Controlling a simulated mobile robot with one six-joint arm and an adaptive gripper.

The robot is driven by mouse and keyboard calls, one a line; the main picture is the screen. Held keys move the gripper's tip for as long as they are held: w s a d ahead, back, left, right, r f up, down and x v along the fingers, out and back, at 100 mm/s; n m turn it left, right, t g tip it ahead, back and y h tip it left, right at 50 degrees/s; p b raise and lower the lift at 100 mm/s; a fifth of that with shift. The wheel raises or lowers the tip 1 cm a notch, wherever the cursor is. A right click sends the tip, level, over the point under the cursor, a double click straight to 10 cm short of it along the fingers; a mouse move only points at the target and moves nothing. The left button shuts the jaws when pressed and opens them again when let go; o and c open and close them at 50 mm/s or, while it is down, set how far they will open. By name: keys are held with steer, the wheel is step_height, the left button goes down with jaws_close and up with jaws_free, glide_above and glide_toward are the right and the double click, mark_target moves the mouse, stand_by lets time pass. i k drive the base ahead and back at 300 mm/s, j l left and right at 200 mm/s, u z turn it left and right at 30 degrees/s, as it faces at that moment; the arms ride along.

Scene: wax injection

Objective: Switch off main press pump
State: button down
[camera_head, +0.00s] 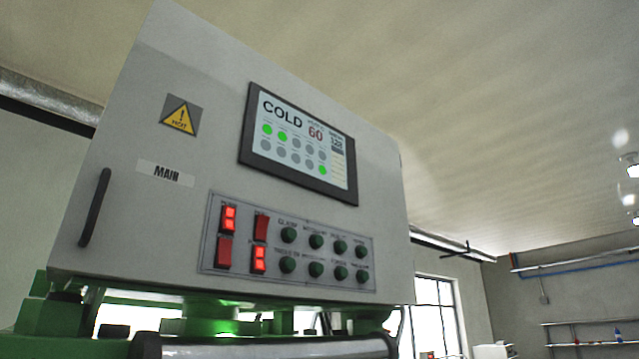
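The press control cabinet (110,120) is a grey box with a label reading MAIN (166,173). Its button panel (208,240) has red rocker switches at the left. The upper left switch (228,218) and the lower right switch (259,259) glow bright red. The upper right switch (261,227) and the lower left switch (224,252) are darker red and unlit. The small labels above the switches are too blurred to read surely. Several dark green round buttons (316,242) fill the rest of the panel. My gripper is not in view.
A display (300,143) above the panel reads COLD and 60, with some green dots lit. A dark handle (95,207) is at the cabinet's left. Green press parts (50,318) lie below. A window (435,310) and wall shelves (590,323) are behind at right.

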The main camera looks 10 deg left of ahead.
mark_target(228, 225)
steer(key=l+u, duration=0.15)
steer(key=u, duration=0.25)
steer(key=k+l+u, duration=0.1)
steer(key=u, duration=0.3)
steer(key=l+u, duration=0.1)
steer(key=u, duration=0.3)
steer(key=k+u, duration=0.15)
steer(key=u, duration=0.25)
